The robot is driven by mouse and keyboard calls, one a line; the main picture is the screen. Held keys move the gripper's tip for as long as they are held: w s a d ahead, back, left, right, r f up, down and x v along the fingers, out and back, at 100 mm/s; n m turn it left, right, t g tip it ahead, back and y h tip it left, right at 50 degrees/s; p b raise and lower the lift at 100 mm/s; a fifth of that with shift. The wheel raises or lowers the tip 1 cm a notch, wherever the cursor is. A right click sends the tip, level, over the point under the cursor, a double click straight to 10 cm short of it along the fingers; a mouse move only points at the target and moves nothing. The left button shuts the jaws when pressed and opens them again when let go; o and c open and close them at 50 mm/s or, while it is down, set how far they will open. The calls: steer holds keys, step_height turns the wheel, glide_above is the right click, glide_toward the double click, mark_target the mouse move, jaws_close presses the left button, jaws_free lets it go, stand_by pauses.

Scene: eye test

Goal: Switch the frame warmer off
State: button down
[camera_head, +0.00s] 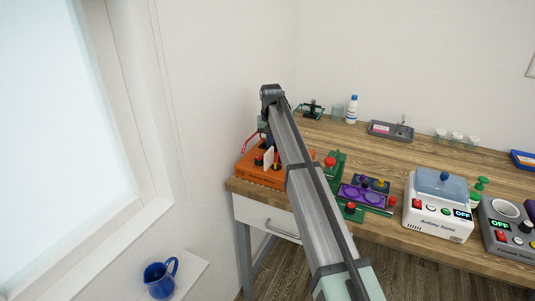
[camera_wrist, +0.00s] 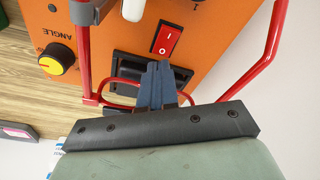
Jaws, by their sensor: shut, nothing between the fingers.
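My gripper (camera_wrist: 157,68) is shut and empty in the wrist view, its dark fingertips just below a red rocker switch (camera_wrist: 167,40) marked I and O. I cannot tell whether they touch it or which way it is pressed. The switch sits on an orange machine (camera_head: 262,177), which stands at the table's left end in the head view, partly behind my arm. No label naming the frame warmer is readable. A grey unit (camera_head: 513,249) with a round opening and a red switch (camera_head: 501,236) stands at the right; its display (camera_head: 500,224) appears to read OFF.
Red bars (camera_wrist: 270,50) and a yellow-capped ANGLE knob (camera_wrist: 57,58) flank the fingers. A white unit (camera_head: 436,208) marked Ardway Sonic, its display (camera_head: 462,213) reading OFF, and a purple tray (camera_head: 364,194) stand on the table (camera_head: 400,153). A bottle (camera_head: 351,110) stands behind.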

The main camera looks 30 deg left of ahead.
mark_target(270, 152)
step_height(270, 152, up, 6)
steer(key=shift+f, duration=0.15)
stand_by(0.6)
